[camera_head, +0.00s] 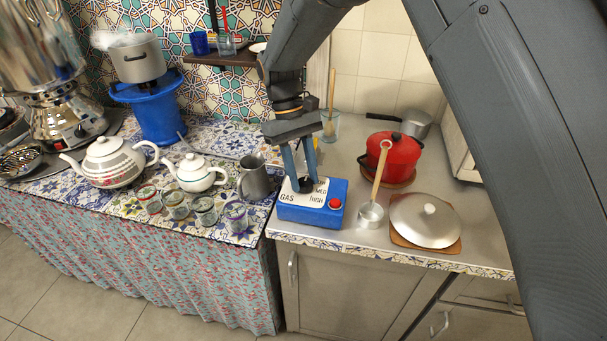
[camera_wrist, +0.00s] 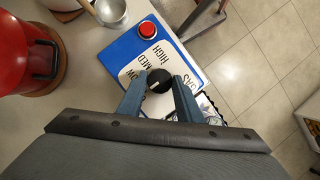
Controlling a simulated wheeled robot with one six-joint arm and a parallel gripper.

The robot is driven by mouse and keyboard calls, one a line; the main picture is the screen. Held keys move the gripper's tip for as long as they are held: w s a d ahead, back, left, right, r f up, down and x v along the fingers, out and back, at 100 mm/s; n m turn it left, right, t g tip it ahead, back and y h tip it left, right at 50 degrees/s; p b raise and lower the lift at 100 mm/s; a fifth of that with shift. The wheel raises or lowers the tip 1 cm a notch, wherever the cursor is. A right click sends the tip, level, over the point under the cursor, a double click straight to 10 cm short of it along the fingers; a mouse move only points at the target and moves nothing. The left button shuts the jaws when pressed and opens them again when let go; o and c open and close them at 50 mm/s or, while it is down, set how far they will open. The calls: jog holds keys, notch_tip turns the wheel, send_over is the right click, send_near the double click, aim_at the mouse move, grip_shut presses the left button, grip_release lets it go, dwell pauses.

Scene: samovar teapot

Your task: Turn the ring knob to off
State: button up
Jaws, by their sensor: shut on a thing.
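A blue gas box (camera_head: 310,214) with a white top and a red button (camera_head: 335,203) sits at the counter's front left. Its top is printed GAS, MED and HIGH; a partly hidden word ending in OW shows in the wrist view. A round black knob (camera_wrist: 159,80) with a short white mark stands on the white top. My gripper (camera_head: 304,182) points down at the box. Its two blue fingers are shut on the knob, one at each side, as the wrist view shows (camera_wrist: 158,87). Part of the panel around the knob is hidden by the fingers.
A ladle (camera_head: 371,212), a pot lid (camera_head: 425,220) and a red pot (camera_head: 395,155) stand right of the box. A metal jug (camera_head: 254,182), glasses (camera_head: 205,210) and teapots (camera_head: 195,173) are left. A steaming pot (camera_head: 137,58) sits on a blue burner (camera_head: 158,112) at back left.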

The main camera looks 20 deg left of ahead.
dwell(0.5)
jog(key=o, duration=1)
jog(key=shift+b+v, duration=1.2)
jog(key=shift+v, duration=2.7)
